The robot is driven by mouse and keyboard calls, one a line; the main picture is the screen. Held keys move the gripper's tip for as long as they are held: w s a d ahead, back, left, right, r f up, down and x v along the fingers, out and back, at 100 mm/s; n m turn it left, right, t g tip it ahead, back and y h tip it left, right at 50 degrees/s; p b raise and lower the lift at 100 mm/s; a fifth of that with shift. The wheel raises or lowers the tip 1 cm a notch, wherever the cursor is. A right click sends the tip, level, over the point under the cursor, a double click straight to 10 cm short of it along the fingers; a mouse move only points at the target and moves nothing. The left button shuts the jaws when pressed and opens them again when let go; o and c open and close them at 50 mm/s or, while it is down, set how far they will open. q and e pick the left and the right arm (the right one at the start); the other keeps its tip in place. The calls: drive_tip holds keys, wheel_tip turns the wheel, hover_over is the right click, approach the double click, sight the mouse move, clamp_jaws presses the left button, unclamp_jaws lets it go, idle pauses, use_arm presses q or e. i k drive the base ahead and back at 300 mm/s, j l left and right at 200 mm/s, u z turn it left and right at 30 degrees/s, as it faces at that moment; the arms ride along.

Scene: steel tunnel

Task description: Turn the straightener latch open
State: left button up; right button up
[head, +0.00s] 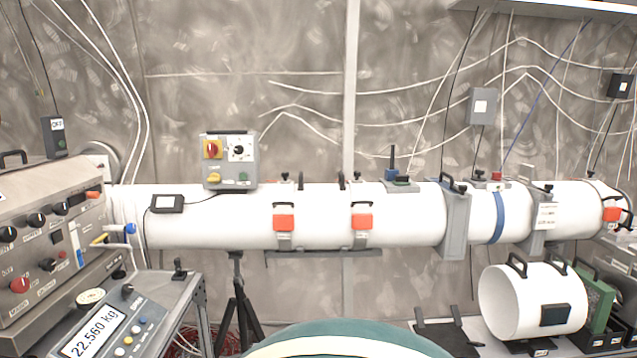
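A long white tube (330,205) runs across the view at mid height. Two orange latches sit on its front, a left one (284,222) and a right one (362,221), each on a grey strap. A third orange latch (612,213) is at the tube's far right end. I cannot tell from the view which of them is the straightener latch, and no label is readable on them. Grey flanges, one with a handle (457,222) and one with a label (543,212), cross the tube right of the middle. Neither of my grippers is in view.
An instrument panel (50,235) and a scale reading 22.560 kg (95,333) stand at left. A switch box (229,160) sits on the tube, above a black tripod (238,300). A loose white cylinder (530,300) lies at lower right beside a green block (599,300).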

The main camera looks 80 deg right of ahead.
sight(460, 188)
drive_tip(key=z, duration=3.35)
drive_tip(key=i+z, duration=0.1)
drive_tip(key=i, duration=0.15)
